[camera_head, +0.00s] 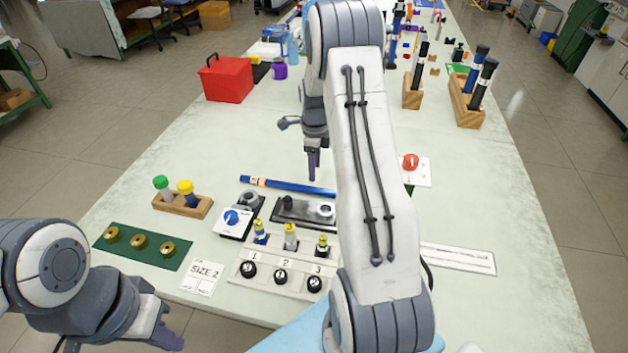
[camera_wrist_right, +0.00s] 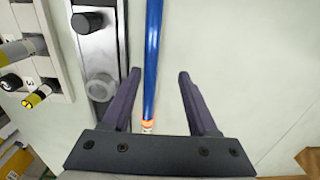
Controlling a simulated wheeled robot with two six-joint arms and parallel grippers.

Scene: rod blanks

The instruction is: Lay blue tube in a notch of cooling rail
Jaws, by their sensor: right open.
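The blue tube (camera_head: 290,186) lies on the table, with an orange band near its left end. Its right end runs behind my right arm in the head view. My right gripper (camera_head: 313,165) points down above it and is open. In the right wrist view the tube (camera_wrist_right: 153,60) runs lengthwise between the two open fingers (camera_wrist_right: 158,74), nearer one finger, with nothing gripped. My left gripper (camera_head: 168,338) is at the lower left, away from the tube; its finger gap is not clear. I cannot pick out the cooling rail with certainty; my right arm hides part of the table.
A black device with a silver knob (camera_head: 325,210) lies close beside the tube. Near it are a blue dial box (camera_head: 236,222), a numbered panel (camera_head: 281,277) and a wooden rack (camera_head: 170,207) with capped vials. A red box (camera_head: 226,83) stands farther back.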

